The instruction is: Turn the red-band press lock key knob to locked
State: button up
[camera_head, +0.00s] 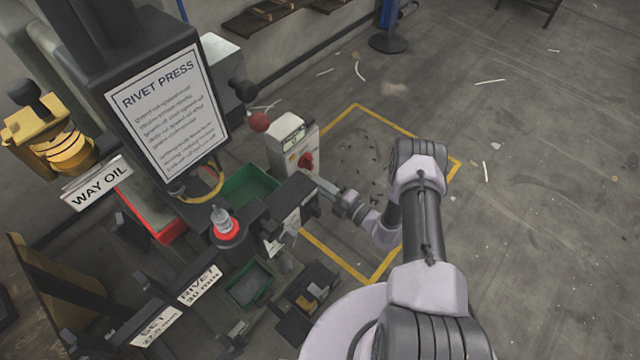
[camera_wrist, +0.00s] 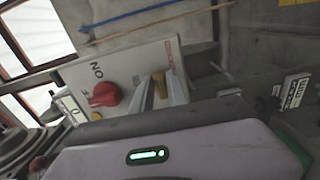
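The press's control box (camera_head: 292,143) has a pale face with a red knob (camera_head: 306,160), seen larger in the wrist view (camera_wrist: 104,94) beside the printed word "ON". A small brass-coloured key knob (camera_wrist: 160,86) sits on the same face, right of the red knob. My gripper (camera_head: 322,184) reaches the box from the right. In the wrist view its two grey fingers (camera_wrist: 160,90) stand apart, one on either side of the key knob; contact is not clear. The key knob is hard to make out in the head view.
A red ball handle (camera_head: 259,121) stands close above the box. The rivet press sign (camera_head: 165,105), a green bin (camera_head: 247,186) and labelled racks (camera_head: 200,285) lie to the left. Yellow floor lines (camera_head: 385,118) mark open floor behind my arm.

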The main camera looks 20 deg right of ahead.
jog(key=shift+o, duration=1.4)
jog(key=p+v, duration=0.4)
jog(key=v, duration=1.3)
jog(key=shift+s, duration=0.2)
jog(key=shift+d, duration=0.15)
